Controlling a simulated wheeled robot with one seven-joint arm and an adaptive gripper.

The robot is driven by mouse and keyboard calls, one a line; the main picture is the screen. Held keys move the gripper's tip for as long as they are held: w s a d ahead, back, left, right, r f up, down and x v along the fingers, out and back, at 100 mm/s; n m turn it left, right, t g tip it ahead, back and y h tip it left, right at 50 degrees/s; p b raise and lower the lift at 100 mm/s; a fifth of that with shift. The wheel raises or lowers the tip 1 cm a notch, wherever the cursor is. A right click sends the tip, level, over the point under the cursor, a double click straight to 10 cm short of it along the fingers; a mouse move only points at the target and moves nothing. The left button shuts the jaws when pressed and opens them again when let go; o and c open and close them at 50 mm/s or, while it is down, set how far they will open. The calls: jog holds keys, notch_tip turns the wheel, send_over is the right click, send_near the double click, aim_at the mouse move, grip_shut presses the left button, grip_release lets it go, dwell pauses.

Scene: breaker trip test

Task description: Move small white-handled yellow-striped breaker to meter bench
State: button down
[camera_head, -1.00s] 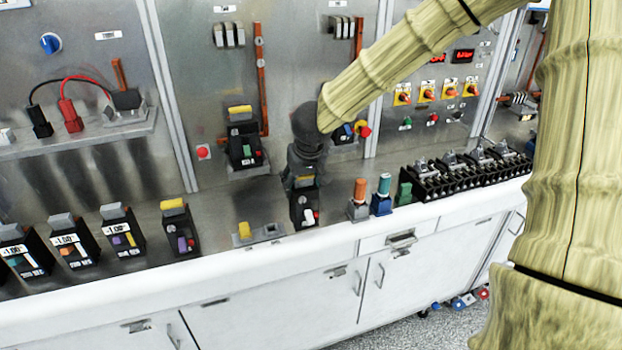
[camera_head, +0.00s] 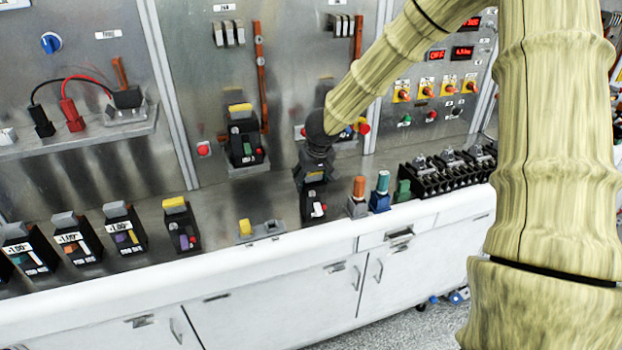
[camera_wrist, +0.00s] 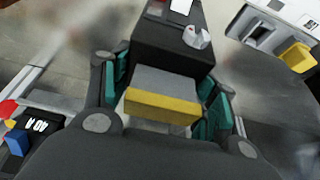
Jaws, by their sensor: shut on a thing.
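The small black breaker (camera_head: 312,207) has a white handle and shows a yellow stripe on its grey top block in the wrist view (camera_wrist: 163,105). My gripper (camera_head: 315,172) is shut on that block from above, with a teal-padded finger on each side in the wrist view (camera_wrist: 160,97). The breaker is roughly upright near the front of the steel counter; whether its base touches the counter I cannot tell. A shelf with red and black test leads (camera_head: 110,132), possibly the meter bench, is on the left panel.
A low mount with a yellow block (camera_head: 255,231) lies left of the held breaker. Several other breakers stand farther left, including a purple-handled one (camera_head: 181,228). Another breaker (camera_head: 244,145) is on the back panel.

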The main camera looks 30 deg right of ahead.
aim_at(317, 203)
dwell(0.3)
jog(key=shift+c, duration=2.2)
grip_release()
jog(key=shift+s+f, duration=0.1)
jog(key=shift+s+r, duration=0.1)
jog(key=shift+r, duration=0.55)
jog(key=v, duration=1.1)
jog(key=shift+s+f, duration=0.1)
jog(key=shift+s, duration=0.05)
